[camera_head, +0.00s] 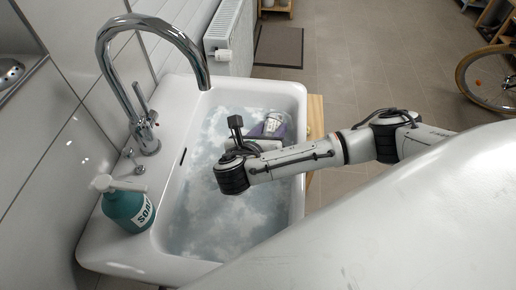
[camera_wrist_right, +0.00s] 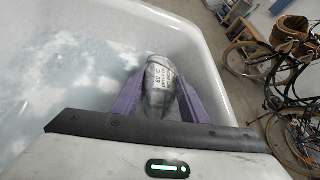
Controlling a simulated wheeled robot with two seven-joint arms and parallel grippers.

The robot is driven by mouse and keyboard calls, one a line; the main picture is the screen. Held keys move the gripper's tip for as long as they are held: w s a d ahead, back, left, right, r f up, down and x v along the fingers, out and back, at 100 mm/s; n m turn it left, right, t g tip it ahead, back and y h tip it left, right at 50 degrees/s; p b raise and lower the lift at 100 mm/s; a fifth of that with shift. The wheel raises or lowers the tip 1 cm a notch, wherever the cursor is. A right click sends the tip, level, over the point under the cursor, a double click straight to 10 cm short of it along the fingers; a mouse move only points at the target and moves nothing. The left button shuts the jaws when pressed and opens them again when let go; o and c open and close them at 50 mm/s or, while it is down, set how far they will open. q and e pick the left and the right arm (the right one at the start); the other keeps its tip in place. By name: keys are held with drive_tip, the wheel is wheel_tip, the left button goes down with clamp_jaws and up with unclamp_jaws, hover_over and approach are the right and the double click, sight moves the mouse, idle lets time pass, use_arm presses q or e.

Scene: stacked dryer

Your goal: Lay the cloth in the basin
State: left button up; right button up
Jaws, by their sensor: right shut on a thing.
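The cloth (camera_head: 273,122) is a crumpled grey-white piece with printed lettering, over the far right part of the white basin (camera_head: 297,195). It also shows in the right wrist view (camera_wrist_right: 158,85), bunched between two purple fingers. My right gripper (camera_head: 276,128) is shut on the cloth, inside the basin's outline. The right wrist view shows the same right gripper (camera_wrist_right: 157,92) with the basin's wall close behind it. Whether the cloth touches the water or the basin floor I cannot tell. My left gripper is not in view.
Cloudy water (camera_head: 215,220) covers the basin's bottom. A chrome faucet (camera_head: 150,60) arches over the basin's left side. A teal soap bottle (camera_head: 128,206) stands on the near left rim. A white radiator (camera_head: 232,40) is behind. A bicycle (camera_head: 488,75) stands at the far right.

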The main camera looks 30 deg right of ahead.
drive_tip(key=shift+f, duration=3)
drive_tip(key=shift+f, duration=0.15)
drive_tip(key=o, duration=1.1)
drive_tip(key=v, duration=0.9)
drive_tip(key=shift+w+a+f, duration=0.1)
drive_tip(key=shift+a+f, duration=0.05)
drive_tip(key=shift+a, duration=0.15)
drive_tip(key=shift+s+r, duration=0.3)
drive_tip(key=shift+v, duration=1.2)
drive_tip(key=shift+w+d+r, duration=0.1)
drive_tip(key=shift+r, duration=0.05)
